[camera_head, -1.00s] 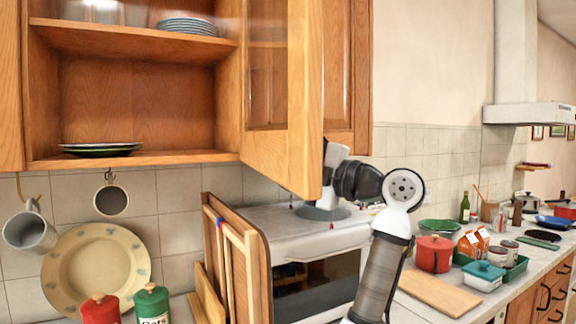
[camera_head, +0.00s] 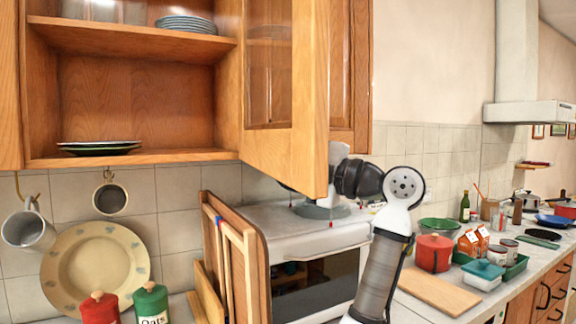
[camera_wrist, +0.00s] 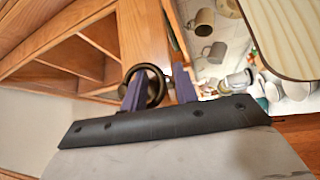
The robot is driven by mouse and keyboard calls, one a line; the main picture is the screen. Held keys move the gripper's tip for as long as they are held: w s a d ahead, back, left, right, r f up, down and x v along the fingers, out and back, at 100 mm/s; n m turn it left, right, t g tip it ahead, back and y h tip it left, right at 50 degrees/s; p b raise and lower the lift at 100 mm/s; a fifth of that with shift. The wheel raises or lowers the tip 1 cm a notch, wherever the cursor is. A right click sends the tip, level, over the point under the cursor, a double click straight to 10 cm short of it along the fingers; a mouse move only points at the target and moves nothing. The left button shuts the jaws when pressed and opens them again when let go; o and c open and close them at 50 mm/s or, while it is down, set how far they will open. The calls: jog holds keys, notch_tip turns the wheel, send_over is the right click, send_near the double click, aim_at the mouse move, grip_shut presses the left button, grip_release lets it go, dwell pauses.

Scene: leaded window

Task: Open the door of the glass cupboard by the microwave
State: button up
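The glass cupboard door (camera_head: 285,90) is wooden with a glazed pane and stands swung out, far open, from the cupboard (camera_head: 140,158). Its shelves show plates and glasses. In the head view my gripper is behind the door, its fingers hidden. In the wrist view my gripper (camera_wrist: 160,85) has two purple fingers standing apart. A dark ring handle (camera_wrist: 155,72) lies at the left finger and reaches into the gap; I cannot tell whether it touches. The door's wood (camera_wrist: 143,35) shows just beyond the fingers. The white microwave (camera_head: 320,240) stands below, behind the door.
Wooden boards (camera_head: 235,262) lean beside the microwave, under the door. A red canister (camera_head: 100,308) and a green canister (camera_head: 152,303) stand at the front left. A mug (camera_head: 30,229) hangs under the cupboard. The counter at right holds a red pot (camera_head: 433,253) and a cutting board (camera_head: 440,290).

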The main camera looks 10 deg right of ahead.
jog(key=b+v, duration=0.4)
jog(key=v, duration=0.9)
jog(key=shift+s+d, duration=0.2)
jog(key=shift+d, duration=0.1)
jog(key=shift+f, duration=0.1)
